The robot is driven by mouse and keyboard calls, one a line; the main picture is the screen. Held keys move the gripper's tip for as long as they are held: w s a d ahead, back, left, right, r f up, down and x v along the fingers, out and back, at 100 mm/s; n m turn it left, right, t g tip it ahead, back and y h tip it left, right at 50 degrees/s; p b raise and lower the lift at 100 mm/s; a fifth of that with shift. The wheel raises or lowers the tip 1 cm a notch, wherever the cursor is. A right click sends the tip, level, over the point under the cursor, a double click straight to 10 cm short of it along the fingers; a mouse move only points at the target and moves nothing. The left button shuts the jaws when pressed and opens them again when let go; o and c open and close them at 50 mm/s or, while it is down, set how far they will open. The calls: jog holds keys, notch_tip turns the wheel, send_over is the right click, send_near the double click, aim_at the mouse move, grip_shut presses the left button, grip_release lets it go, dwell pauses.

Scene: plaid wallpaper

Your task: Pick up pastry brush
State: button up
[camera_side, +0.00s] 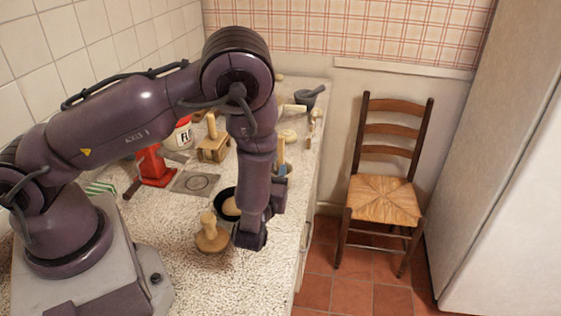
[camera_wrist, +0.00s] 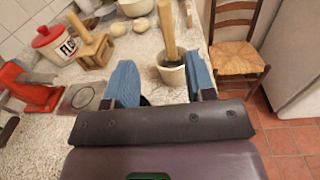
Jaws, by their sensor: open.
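The likely pastry brush is the upright wooden handle (camera_wrist: 167,28) standing in a small pale pot (camera_wrist: 172,75) with a dark inside. Its lower end is hidden in the pot, so I cannot see bristles. In the side view the handle (camera_side: 281,150) rises just behind my wrist. My gripper (camera_wrist: 159,60) is open, with two blue fingers pointing forward. In the wrist view the pot and handle appear between the fingers, closer to the right one. I see no contact, and I cannot tell how far ahead of the fingertips the pot stands.
A wooden press (camera_side: 211,238) and a dark bowl (camera_side: 222,212) stand near my forearm. A wooden box with a handle (camera_side: 213,150), a red-lidded tin (camera_side: 184,133) and a red device (camera_side: 153,166) are left. The counter edge is close on the right.

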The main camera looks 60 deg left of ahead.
jog(key=w+a+t, duration=0.1)
jog(key=w+a, duration=0.8)
jog(key=shift+w+r+m, duration=0.2)
jog(key=shift+r+m, duration=0.1)
grip_shut()
